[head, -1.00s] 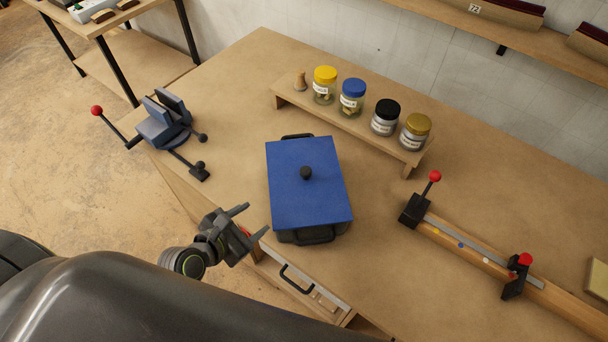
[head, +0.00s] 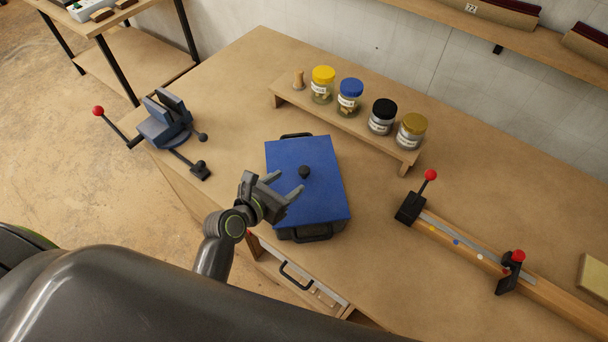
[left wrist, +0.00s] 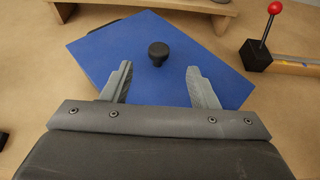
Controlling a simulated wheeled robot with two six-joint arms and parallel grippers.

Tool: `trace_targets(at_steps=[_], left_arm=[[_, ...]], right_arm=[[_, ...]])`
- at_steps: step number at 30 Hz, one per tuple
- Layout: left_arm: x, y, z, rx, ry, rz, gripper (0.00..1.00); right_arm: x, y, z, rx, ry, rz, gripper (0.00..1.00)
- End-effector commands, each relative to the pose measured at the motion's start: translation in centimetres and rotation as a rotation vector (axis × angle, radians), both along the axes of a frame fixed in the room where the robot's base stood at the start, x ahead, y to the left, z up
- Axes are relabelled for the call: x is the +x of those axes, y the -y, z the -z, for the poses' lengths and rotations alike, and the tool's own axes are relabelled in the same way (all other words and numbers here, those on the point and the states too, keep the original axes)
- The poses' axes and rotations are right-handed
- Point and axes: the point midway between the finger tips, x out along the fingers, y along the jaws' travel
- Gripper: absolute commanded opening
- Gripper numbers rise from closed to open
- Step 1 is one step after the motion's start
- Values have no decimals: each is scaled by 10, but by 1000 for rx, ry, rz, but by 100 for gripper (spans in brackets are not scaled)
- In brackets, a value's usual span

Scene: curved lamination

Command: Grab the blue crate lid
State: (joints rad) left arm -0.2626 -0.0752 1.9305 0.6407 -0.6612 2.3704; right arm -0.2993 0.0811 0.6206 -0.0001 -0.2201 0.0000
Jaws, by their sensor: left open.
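The blue crate lid (head: 316,198) lies flat on a dark crate (head: 332,234) with black handles at its ends. A round black knob (head: 304,172) stands up at the middle of the lid. My left gripper (head: 290,185) is open and over the left part of the lid, its fingers pointing toward the knob. In the left wrist view the blue lid (left wrist: 188,52) fills the middle, and the black knob (left wrist: 158,52) stands beyond and between the open fingertips of my left gripper (left wrist: 160,70). Nothing is between the fingers. My right gripper is not in view.
A low wooden riser (head: 344,128) with several labelled jars stands behind the crate. A blue vise (head: 165,122) sits at the left corner of the workbench (head: 230,100). A wooden bar with red-knobbed clamps (head: 468,248) lies to the right. A drawer (head: 300,278) shows at the front edge.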

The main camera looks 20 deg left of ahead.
Motion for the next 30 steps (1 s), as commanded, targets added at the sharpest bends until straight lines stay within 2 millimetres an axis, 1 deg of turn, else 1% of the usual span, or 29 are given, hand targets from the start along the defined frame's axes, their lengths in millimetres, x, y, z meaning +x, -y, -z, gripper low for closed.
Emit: trace_targets(at_steps=[2,8,14,18,22,29,30], left_arm=[[6,2,2,0,0,0,54],[14,5,5,1,0,0,54],[37,12,10,1,1,2,54],[50,17,18,0,0,0,54],[55,19,20,1,0,-1,54],[55,19,21,1,0,-1,54],[55,19,21,1,0,-1,49]], right_arm=[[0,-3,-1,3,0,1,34],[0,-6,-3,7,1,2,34],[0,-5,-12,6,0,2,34],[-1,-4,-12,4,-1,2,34],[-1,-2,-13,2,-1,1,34],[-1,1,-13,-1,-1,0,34],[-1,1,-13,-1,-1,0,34]])
